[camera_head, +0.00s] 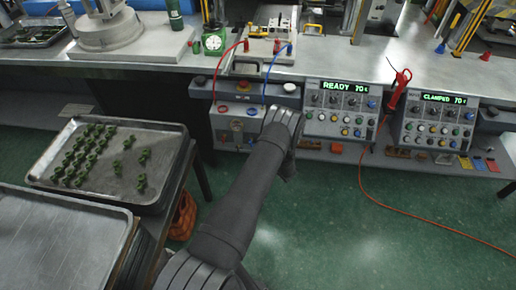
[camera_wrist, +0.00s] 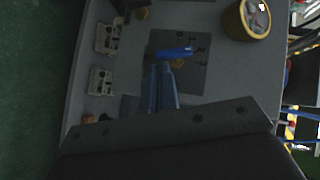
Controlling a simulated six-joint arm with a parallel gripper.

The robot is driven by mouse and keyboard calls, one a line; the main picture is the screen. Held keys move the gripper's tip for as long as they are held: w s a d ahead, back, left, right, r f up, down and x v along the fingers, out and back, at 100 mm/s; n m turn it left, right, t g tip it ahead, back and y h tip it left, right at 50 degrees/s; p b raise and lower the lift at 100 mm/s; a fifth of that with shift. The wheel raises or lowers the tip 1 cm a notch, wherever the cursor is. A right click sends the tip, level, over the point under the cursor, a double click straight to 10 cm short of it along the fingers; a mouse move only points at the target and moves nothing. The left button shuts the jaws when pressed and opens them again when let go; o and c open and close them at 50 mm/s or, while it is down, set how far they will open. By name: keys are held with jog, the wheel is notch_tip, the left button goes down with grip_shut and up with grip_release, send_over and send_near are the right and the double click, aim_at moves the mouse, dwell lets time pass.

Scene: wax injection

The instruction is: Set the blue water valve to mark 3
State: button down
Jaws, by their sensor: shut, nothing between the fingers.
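In the wrist view the blue valve handle (camera_wrist: 174,53) is a short blue bar, lying roughly across the picture over a small brass part. It sits on a dark plate (camera_wrist: 192,80) with small pale marks, too small to read, so I cannot tell which mark it points to. My gripper (camera_wrist: 161,68) is shut and empty, its two bluish fingers side by side just below the handle in the picture. Whether they touch the handle I cannot tell. In the head view my arm hides the fingertips, and I cannot make out the valve there.
A yellow-rimmed gauge (camera_wrist: 255,18) is to the right of the plate in the wrist view, with pale sockets (camera_wrist: 101,81) to the left. In the head view a control box reading READY (camera_head: 340,112) stands right of my arm. A metal tray (camera_head: 160,185) of green pieces is at left.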

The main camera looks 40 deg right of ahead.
jog(key=d+v, duration=0.3)
jog(key=v, duration=0.9)
jog(key=shift+s, duration=0.4)
